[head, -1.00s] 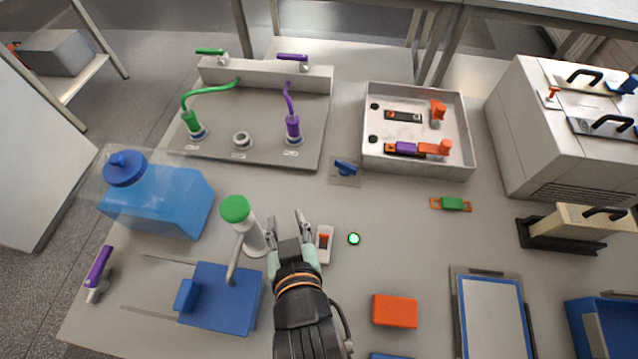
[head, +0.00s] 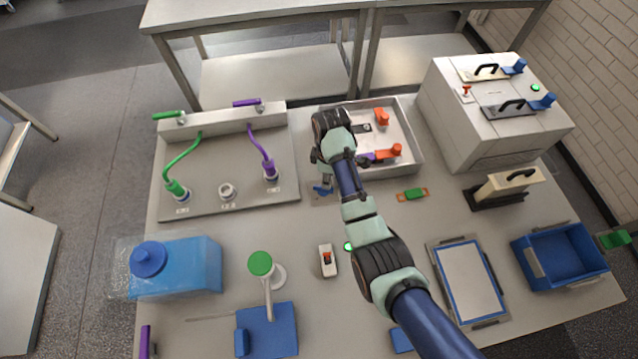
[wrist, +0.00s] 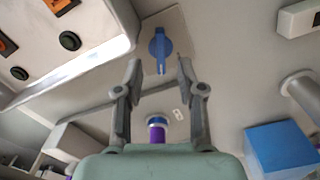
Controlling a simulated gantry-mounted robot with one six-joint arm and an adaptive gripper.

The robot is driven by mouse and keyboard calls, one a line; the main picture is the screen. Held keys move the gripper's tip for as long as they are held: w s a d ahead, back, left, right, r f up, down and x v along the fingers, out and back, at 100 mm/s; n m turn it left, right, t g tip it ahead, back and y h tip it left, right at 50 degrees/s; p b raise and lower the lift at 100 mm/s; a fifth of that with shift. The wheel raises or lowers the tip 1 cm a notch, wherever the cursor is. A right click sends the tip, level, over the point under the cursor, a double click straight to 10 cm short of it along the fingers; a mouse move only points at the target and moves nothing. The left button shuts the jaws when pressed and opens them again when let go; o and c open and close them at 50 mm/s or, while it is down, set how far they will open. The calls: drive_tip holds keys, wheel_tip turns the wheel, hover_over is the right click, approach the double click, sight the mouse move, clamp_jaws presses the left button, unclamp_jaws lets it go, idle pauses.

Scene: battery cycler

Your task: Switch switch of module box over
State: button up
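A blue rotary switch (head: 323,190) with a pointed handle sits on a small grey plate beside the open module box (head: 422,150). My gripper (wrist: 160,68) is open and empty, one finger on each side of the handle's line. I cannot tell whether a finger touches the switch. In the head view my gripper (head: 322,176) is over the switch, and my wrist covers the box's left side.
The module box holds an orange lever (head: 383,118) and black round buttons (wrist: 69,41). A panel with green and purple hoses (head: 225,207) stands left. A white machine (head: 480,120) stands right.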

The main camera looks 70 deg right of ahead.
wheel_tip(320, 180, down, 6)
drive_tip(key=shift+f+b, duration=0.15)
drive_tip(key=shift+b, duration=0.75)
drive_tip(key=shift+c, duration=0.3)
clamp_jaws()
